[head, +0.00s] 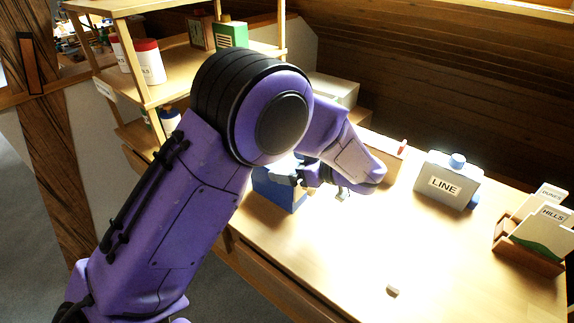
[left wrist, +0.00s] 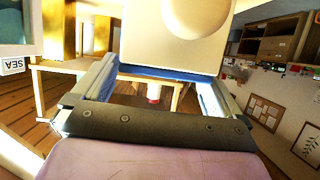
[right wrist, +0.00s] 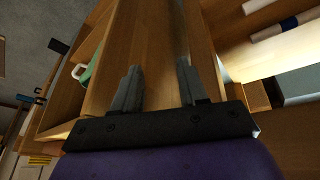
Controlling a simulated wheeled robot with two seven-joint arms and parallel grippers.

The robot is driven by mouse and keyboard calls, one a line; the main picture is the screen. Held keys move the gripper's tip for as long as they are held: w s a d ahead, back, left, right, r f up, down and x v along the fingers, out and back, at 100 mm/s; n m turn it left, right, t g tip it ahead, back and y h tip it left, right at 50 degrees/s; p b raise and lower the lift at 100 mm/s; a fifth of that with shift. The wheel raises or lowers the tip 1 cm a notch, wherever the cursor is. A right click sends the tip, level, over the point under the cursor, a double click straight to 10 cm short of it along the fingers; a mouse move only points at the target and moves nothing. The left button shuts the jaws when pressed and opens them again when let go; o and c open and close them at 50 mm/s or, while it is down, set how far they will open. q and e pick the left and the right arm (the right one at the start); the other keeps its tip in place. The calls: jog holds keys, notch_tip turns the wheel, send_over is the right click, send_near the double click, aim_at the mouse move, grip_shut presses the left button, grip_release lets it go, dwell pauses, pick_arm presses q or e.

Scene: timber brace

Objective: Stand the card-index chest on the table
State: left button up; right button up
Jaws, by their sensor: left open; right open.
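No chest is clearly labelled, so I cannot be sure which thing is the card-index chest. A blue-sided box (head: 277,192) stands at the table's left end in the head view, partly hidden by my left arm and gripper (head: 298,178). In the left wrist view, a cream box (left wrist: 165,40) with a round knob and a blue edge fills the space beyond and between my left fingers (left wrist: 155,82). These fingers are apart; contact cannot be told. My right gripper (right wrist: 158,88) is open and empty before wooden boards, outside the head view.
A wooden shelf (head: 130,92) with jars (head: 149,62) stands left.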

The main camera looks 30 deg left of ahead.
pick_arm(q)
jog(key=v, duration=1)
jog(key=shift+d, duration=0.3)
